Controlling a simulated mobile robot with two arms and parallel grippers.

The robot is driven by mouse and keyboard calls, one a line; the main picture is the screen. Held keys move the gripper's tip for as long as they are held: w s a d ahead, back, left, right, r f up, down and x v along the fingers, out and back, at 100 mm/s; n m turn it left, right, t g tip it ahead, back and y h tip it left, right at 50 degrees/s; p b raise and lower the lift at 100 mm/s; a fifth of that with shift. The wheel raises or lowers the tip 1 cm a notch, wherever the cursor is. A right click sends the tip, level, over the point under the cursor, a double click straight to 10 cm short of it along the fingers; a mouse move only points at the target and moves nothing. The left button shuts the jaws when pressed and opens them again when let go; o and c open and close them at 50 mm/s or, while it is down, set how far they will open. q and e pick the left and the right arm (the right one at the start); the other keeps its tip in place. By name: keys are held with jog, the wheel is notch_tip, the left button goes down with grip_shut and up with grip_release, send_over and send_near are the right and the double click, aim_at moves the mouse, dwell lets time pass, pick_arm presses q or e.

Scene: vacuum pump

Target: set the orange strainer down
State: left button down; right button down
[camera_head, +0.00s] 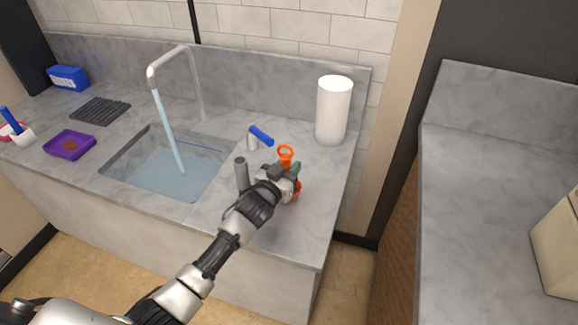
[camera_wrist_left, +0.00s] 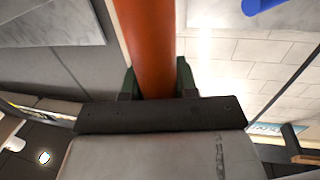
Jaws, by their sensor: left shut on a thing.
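The orange strainer (camera_head: 286,157) is in my left gripper (camera_head: 291,171), over the counter to the right of the sink. A loop of it shows above the gripper, and some orange shows at the gripper's right side. The rest is hidden behind the gripper. In the left wrist view an orange shaft of the strainer (camera_wrist_left: 148,45) runs between the two dark green fingertips of my left gripper (camera_wrist_left: 157,80), which is shut on it. I cannot tell whether the strainer touches the counter. My right gripper is not in view.
Water runs from the faucet (camera_head: 192,78) into the sink (camera_head: 150,185). A blue lever (camera_head: 261,135), a grey cylinder (camera_head: 241,173) and a white roll (camera_head: 333,110) stand near the gripper. A purple tray (camera_head: 69,144) is left of the sink. The counter's front right corner is clear.

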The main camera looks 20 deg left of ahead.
pick_arm(q)
jog(key=c, duration=0.9)
grip_release()
jog(key=shift+o, duration=0.2)
jog(key=shift+r, duration=0.1)
jog(key=shift+s, duration=0.25)
jog(key=v, duration=1.1)
jog(key=shift+s+b, duration=0.25)
jog(key=shift+b, duration=0.1)
jog(key=shift+a, duration=0.15)
